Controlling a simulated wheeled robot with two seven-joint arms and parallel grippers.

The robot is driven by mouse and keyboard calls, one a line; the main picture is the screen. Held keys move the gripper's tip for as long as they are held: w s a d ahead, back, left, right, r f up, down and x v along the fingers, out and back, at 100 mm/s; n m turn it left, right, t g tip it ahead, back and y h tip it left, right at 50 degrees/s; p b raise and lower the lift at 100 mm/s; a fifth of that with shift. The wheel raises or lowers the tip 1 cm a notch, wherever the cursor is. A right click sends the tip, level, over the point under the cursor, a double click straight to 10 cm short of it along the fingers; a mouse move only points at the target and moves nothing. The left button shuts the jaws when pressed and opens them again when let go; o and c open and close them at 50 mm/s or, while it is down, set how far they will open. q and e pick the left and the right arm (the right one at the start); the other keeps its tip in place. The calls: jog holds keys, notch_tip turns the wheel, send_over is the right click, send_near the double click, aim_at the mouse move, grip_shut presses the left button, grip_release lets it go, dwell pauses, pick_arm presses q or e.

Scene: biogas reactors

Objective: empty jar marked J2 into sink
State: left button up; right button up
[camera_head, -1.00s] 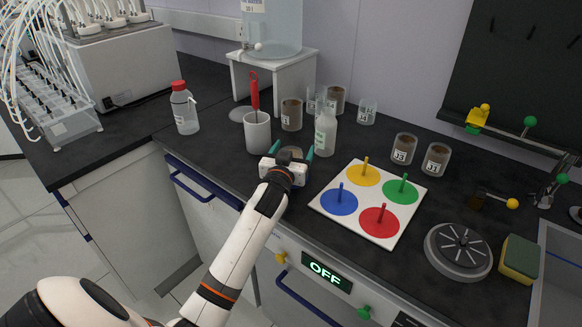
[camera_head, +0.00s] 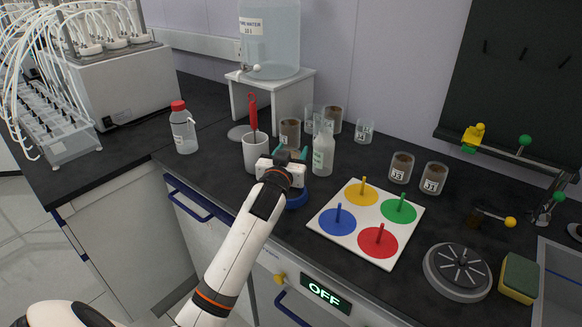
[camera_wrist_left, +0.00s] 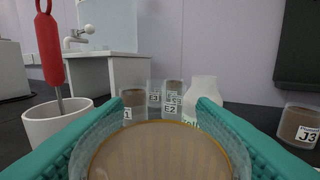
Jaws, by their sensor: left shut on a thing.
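My left gripper (camera_head: 289,156) is shut on a glass jar with brown contents, above the worktop beside the grey cup. In the left wrist view the jar (camera_wrist_left: 160,155) sits between the two teal fingers (camera_wrist_left: 158,128), filling the lower middle. Its label is hidden, so I cannot tell its mark. Two brown-filled jars (camera_head: 401,168) (camera_head: 433,178) stand further right; the wrist view shows a jar marked J3 (camera_wrist_left: 299,126) at the right. The metal sink (camera_head: 562,290) is at the lower right, partly cut off. My right gripper is out of view.
A cup (camera_head: 256,153) with a red-handled tool stands close left of the gripper and a white bottle (camera_head: 323,152) close right. More jars (camera_head: 290,134) stand behind. A peg board (camera_head: 366,221), round metal device (camera_head: 457,270) and sponge (camera_head: 519,278) lie towards the sink.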

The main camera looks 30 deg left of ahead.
pick_arm(q)
notch_tip(320, 180, up, 16)
jog(key=p, duration=1.2)
jog(key=shift+r, duration=0.25)
